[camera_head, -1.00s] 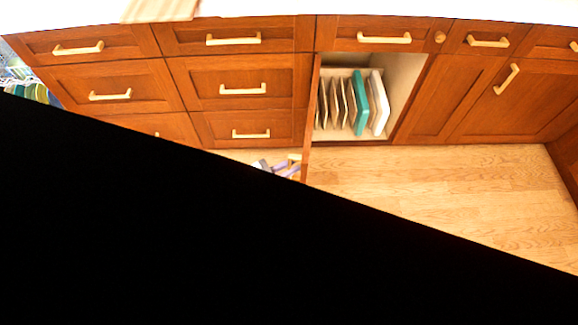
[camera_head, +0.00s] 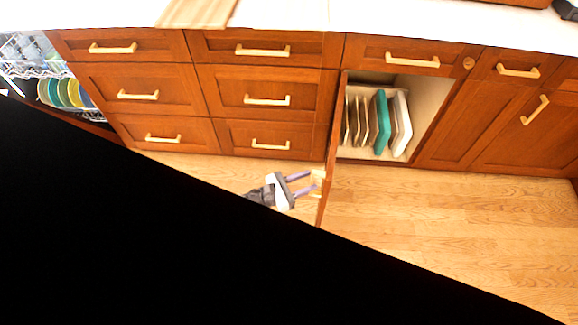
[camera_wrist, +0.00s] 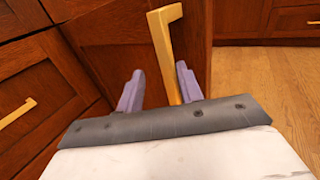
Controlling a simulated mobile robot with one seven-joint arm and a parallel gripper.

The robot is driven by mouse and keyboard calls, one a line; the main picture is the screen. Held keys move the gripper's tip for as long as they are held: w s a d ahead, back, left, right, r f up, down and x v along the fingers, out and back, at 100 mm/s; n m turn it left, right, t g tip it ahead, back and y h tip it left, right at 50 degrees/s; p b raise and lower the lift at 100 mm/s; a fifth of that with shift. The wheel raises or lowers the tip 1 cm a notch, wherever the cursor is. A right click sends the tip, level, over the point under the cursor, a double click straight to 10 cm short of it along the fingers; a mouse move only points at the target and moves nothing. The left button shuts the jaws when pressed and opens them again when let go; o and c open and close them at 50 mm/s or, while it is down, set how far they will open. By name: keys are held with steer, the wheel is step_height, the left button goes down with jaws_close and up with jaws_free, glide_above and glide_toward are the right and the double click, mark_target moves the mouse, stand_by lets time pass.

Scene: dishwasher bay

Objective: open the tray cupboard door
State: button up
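The tray cupboard door (camera_head: 329,180) stands swung wide out from its opening, seen nearly edge-on in the head view. Its wooden face (camera_wrist: 115,45) fills the upper middle of the wrist view. The brass bar handle (camera_wrist: 164,40) is on that face, and also shows in the head view (camera_head: 318,177). My gripper (camera_head: 310,182) is on the handle side of the door. In the wrist view its purple fingers (camera_wrist: 159,70) are apart, with the handle's lower part between them, close to the right finger. A clear gap separates the handle from the left finger.
The open cupboard (camera_head: 430,95) holds several upright trays, one teal (camera_head: 381,122) and one white (camera_head: 401,125). Drawers (camera_head: 267,87) are to its left, and a dishwasher rack with plates (camera_head: 65,93) is at far left. Wooden floor (camera_head: 430,210) is clear right of the door.

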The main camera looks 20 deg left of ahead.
steer(key=b+v, duration=0.2)
steer(key=v, duration=1.1)
steer(key=shift+a, duration=0.1)
